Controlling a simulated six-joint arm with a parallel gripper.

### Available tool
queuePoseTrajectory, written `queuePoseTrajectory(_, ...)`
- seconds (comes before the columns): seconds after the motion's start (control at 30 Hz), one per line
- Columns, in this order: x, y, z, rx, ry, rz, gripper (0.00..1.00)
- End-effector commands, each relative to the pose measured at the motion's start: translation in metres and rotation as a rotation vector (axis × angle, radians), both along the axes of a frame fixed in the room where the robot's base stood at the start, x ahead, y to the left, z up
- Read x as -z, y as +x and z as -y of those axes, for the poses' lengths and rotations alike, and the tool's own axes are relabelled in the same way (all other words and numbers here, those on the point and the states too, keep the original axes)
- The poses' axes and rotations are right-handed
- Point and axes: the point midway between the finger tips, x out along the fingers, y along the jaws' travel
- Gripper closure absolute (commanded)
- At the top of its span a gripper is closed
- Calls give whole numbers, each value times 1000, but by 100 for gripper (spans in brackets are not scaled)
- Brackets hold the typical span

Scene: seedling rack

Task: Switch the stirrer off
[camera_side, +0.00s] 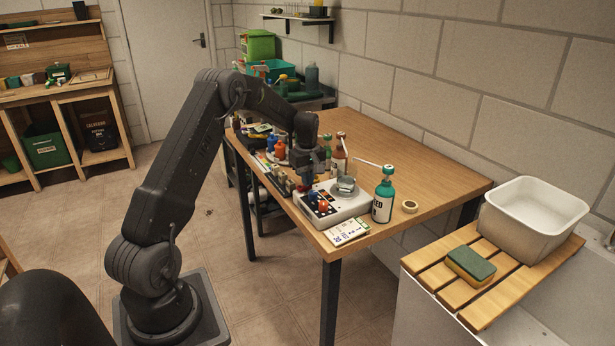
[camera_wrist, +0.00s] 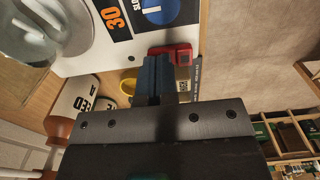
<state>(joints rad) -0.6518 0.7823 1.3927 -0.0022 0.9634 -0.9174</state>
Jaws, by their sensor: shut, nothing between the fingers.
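The stirrer (camera_side: 345,208) is a white box near the table's front corner, with a red part (camera_side: 323,206) and a blue part on its front panel. A glass vessel (camera_side: 346,185) stands on its top. In the wrist view the stirrer's white panel (camera_wrist: 100,55) shows an orange "30" and a blue round dial (camera_wrist: 170,10). A red part (camera_wrist: 182,53) lies at the panel's edge, partly hidden behind my fingers. My gripper (camera_side: 303,187) is shut and empty, low beside the stirrer's left end. Its blue fingertips (camera_wrist: 156,65) overlap the red part; I cannot tell whether they touch it.
A teal-labelled bottle (camera_side: 384,195) and a tape roll (camera_side: 410,206) stand right of the stirrer. A printed card (camera_side: 348,232) lies in front. The table's back right is clear.

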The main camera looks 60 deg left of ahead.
Motion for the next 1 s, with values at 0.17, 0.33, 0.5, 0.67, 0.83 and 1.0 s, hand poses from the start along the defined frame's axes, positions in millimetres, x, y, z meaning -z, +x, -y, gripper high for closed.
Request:
queuePoseTrajectory(0.17, 5, 1, 0, 0, 0, -2, 100)
queuePoseTrajectory(0.33, 5, 1, 0, 0, -1, -3, 100)
queuePoseTrajectory(0.5, 5, -2, 0, 0, -2, -5, 100)
queuePoseTrajectory(0.67, 2, -9, 0, 0, -2, -5, 100)
queuePoseTrajectory(0.83, 0, -15, 0, -1, -2, -6, 100)
queuePoseTrajectory(1.0, 0, -15, 0, 0, -1, -4, 100)
